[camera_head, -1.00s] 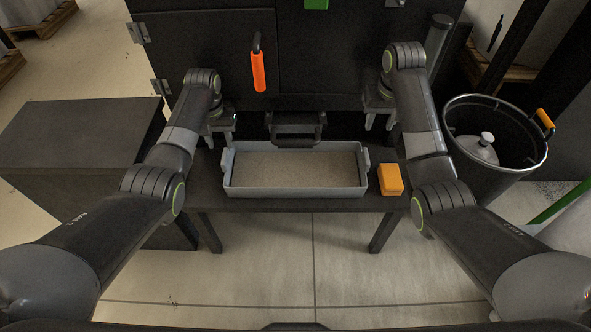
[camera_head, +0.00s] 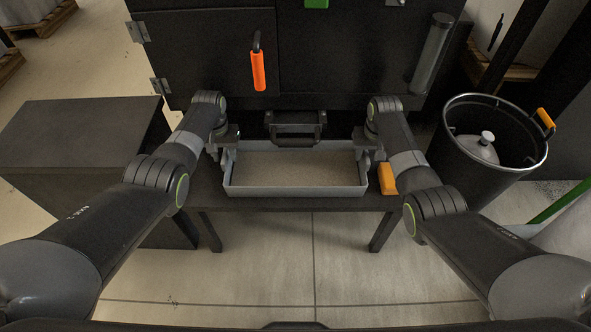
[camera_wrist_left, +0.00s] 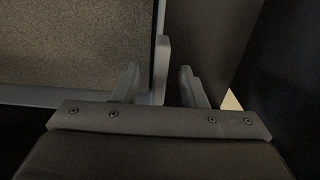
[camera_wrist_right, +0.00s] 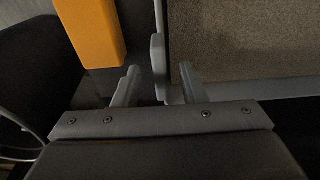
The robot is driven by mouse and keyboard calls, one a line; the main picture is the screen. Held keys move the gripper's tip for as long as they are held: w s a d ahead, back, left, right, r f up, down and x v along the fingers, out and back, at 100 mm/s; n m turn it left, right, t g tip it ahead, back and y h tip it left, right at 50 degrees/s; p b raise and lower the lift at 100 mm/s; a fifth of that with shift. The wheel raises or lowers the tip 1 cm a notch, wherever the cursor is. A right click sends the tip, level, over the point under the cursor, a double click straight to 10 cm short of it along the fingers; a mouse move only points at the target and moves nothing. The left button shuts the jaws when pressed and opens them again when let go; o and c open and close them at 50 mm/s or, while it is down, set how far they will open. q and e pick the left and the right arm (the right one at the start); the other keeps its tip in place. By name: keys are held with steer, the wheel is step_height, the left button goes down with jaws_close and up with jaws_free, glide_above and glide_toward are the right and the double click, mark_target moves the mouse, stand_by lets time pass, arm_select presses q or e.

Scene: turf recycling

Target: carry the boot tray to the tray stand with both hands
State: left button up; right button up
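The grey boot tray (camera_head: 295,190), with a speckled brown inside, lies level on a low dark table (camera_head: 290,205) in the head view. My left gripper (camera_head: 225,150) is at its left end. In the left wrist view its open fingers (camera_wrist_left: 158,82) stand on either side of the tray's end handle (camera_wrist_left: 162,65), with gaps showing. My right gripper (camera_head: 370,149) is at the right end. In the right wrist view its open fingers (camera_wrist_right: 159,82) straddle the other handle (camera_wrist_right: 158,62). I cannot tell for sure which thing is the tray stand.
A dark box-shaped block (camera_head: 80,125) with a bare top stands left. A yellow-orange block (camera_head: 387,179) sits right of the tray, close to my right gripper. A black bin (camera_head: 460,170) stands right. A dark cabinet (camera_head: 200,50) with an orange handle (camera_head: 258,70) is behind.

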arm_select(q)
steer(key=shift+f, duration=0.55)
arm_select(e)
steer(key=shift+w+f, duration=0.15)
steer(key=shift+f, duration=1)
arm_select(q)
jaws_close()
arm_select(e)
jaws_close()
arm_select(q)
steer(key=shift+w+r, duration=0.15)
steer(key=shift+r, duration=0.05)
arm_select(e)
steer(key=shift+w+r, duration=0.2)
